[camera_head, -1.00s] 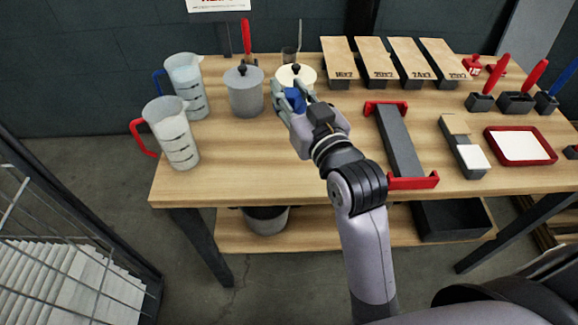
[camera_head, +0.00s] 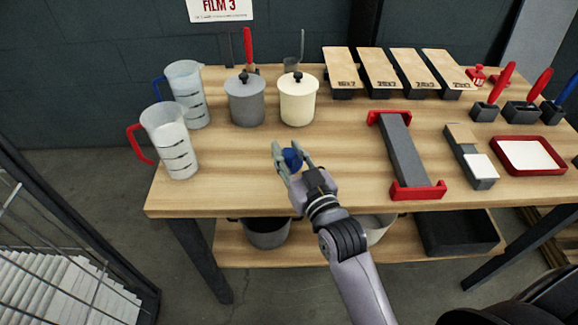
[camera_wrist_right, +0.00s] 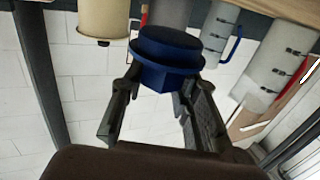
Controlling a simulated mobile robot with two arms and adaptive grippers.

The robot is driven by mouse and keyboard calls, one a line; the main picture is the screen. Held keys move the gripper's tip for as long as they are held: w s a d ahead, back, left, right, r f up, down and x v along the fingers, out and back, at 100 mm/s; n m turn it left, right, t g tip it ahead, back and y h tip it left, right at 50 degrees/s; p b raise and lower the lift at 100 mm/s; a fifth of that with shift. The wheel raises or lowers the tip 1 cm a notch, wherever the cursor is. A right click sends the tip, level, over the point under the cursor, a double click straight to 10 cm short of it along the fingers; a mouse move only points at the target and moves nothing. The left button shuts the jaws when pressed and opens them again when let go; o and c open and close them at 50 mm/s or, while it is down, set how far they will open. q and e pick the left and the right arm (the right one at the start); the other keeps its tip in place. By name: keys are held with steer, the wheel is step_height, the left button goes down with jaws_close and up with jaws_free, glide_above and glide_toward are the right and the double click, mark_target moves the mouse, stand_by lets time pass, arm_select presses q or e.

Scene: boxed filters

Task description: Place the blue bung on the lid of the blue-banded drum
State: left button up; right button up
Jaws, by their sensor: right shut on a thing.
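The blue bung (camera_head: 292,158) is held between the fingers of my right gripper (camera_head: 288,152), above the front left part of the table. In the right wrist view the bung (camera_wrist_right: 166,58) is a dark blue cap with a wider rim, and the right gripper (camera_wrist_right: 160,100) grips it from both sides. No drum with a blue band can be made out in these frames. A cream lidded pot (camera_head: 297,103) and a grey lidded pot (camera_head: 246,105), both with black knobs, stand behind the gripper, apart from it. My left gripper is not in view.
Two measuring jugs, red-handled (camera_head: 170,145) and blue-handled (camera_head: 187,95), stand at the left. A grey bar with red ends (camera_head: 402,150), a red tray (camera_head: 528,140) and several boards (camera_head: 379,68) occupy the right. The wooden table (camera_head: 235,175) is bare around the gripper.

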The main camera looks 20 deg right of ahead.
mark_target(293, 173)
steer(key=shift+f, duration=2)
steer(key=shift+f, duration=0.15)
steer(key=o, duration=1.1)
steer(key=shift+o, duration=0.2)
